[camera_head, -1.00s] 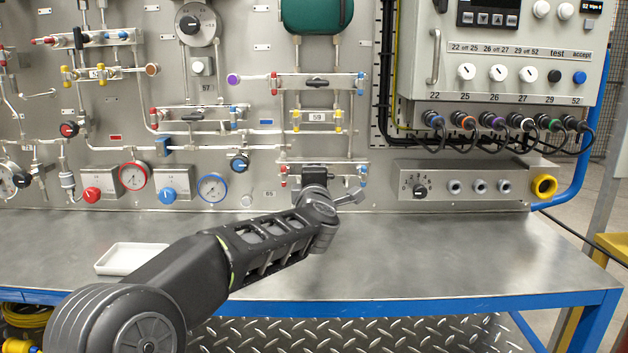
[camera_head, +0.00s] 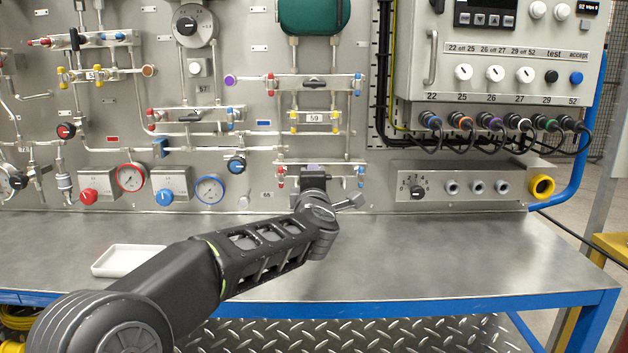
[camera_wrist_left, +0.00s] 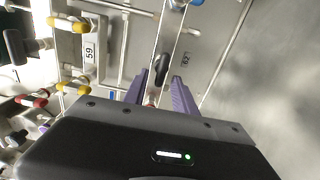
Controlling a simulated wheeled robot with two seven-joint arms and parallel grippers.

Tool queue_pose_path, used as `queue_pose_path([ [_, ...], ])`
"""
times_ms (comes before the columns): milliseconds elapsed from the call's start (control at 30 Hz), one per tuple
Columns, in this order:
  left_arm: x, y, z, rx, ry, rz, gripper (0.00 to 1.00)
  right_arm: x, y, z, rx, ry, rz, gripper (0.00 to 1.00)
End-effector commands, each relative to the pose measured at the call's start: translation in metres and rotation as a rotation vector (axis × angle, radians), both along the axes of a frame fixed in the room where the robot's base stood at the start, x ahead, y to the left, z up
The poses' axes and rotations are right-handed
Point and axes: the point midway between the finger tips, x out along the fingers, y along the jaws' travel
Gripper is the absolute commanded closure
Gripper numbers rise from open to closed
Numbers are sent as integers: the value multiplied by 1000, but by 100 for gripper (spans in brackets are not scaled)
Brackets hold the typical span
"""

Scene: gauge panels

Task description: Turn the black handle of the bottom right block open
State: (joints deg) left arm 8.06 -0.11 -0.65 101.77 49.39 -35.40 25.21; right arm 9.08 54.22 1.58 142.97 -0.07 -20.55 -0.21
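The bottom right block (camera_head: 345,166) is a pale horizontal bar with red and blue end fittings, low on the panel below the block labelled 59. My left gripper (camera_head: 313,170) is in front of its middle and hides its handle in the head view. In the left wrist view the black handle (camera_wrist_left: 162,66) lies along the pale block, just beyond and between the tips of my two purple fingers (camera_wrist_left: 160,80). The fingers are apart. I cannot tell whether they touch the handle. My right gripper is in neither view.
The block labelled 59 (camera_head: 345,122) is just above, with yellow fittings. A grey socket box (camera_head: 465,182) is to the right. Gauges (camera_head: 210,190) are to the left. A white tray (camera_head: 128,260) lies on the metal bench, whose right part is clear.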

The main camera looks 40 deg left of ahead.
Motion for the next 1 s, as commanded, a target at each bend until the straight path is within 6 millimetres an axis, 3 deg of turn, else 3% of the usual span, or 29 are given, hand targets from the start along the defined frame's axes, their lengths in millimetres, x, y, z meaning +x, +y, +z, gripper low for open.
queue_pose_path([
  [400, -47, -38, -1, 0, 1, -4, 67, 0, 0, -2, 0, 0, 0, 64],
  [1000, -50, -40, -1, -1, 1, -3, 67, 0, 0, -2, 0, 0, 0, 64],
])
